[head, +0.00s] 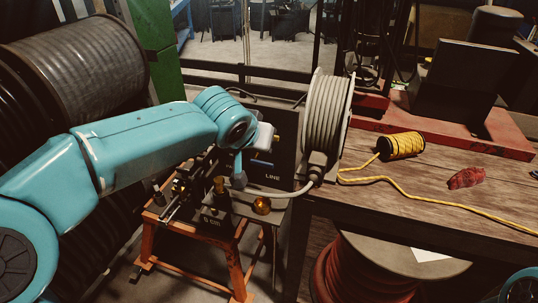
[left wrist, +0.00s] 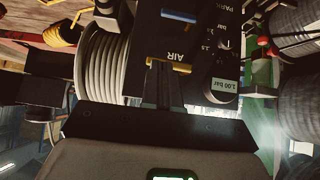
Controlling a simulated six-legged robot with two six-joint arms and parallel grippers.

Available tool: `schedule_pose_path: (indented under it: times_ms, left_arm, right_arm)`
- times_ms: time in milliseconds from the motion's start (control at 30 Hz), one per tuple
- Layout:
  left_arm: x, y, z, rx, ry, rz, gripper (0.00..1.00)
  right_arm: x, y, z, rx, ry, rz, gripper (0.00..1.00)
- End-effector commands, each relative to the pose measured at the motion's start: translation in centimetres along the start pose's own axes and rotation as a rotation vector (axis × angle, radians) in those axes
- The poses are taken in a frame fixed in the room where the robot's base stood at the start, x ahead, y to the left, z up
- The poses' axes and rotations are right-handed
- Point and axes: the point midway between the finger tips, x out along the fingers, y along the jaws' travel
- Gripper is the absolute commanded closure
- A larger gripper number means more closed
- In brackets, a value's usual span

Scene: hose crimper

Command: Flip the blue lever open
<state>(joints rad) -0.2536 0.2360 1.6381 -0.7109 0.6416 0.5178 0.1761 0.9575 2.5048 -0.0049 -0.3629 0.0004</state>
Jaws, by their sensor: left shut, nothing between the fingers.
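The blue lever (head: 262,163) shows as a small blue bar on the dark panel (head: 285,127), just above the word LINE. In the left wrist view the blue lever (left wrist: 180,13) lies crosswise near the top edge. A yellow lever (left wrist: 178,41) lies between it and my left gripper, by the word AIR. My left gripper (left wrist: 165,67) is shut and empty, its dark fingertips close to the AIR label. I cannot tell whether they touch the panel. In the head view my arm's wrist hides the fingers. My right gripper is not in view.
A grey hose reel (head: 327,125) stands right beside the panel. A hose crosses below the panel near a brass knob (head: 262,205). The wooden bench (head: 400,200) holds a yellow rope spool (head: 402,145) and a red rag (head: 466,178). A dial with a 1.00 bar display (left wrist: 224,86) sits beside AIR.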

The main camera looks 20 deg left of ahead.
Motion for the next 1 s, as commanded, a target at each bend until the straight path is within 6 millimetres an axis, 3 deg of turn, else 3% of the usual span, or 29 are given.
schedule_pose_path:
  times_ms: [167, 533, 733, 1000]
  left_arm:
    - [2.7, 0.1, 0.0, 0.0, -0.005, 0.0, 1.0]
    - [10.5, 0.3, 0.4, 0.002, -0.005, -0.001, 1.0]
    - [12.3, 0.4, 2.3, 0.002, -0.002, 0.0, 1.0]
    - [12.7, 0.4, 2.7, 0.0, 0.0, 0.001, 1.0]
  right_arm:
    - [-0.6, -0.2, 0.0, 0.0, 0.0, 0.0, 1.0]
    - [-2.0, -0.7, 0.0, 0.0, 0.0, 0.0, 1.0]
    - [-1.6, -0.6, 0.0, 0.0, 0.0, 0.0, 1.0]
    - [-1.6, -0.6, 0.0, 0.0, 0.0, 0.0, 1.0]
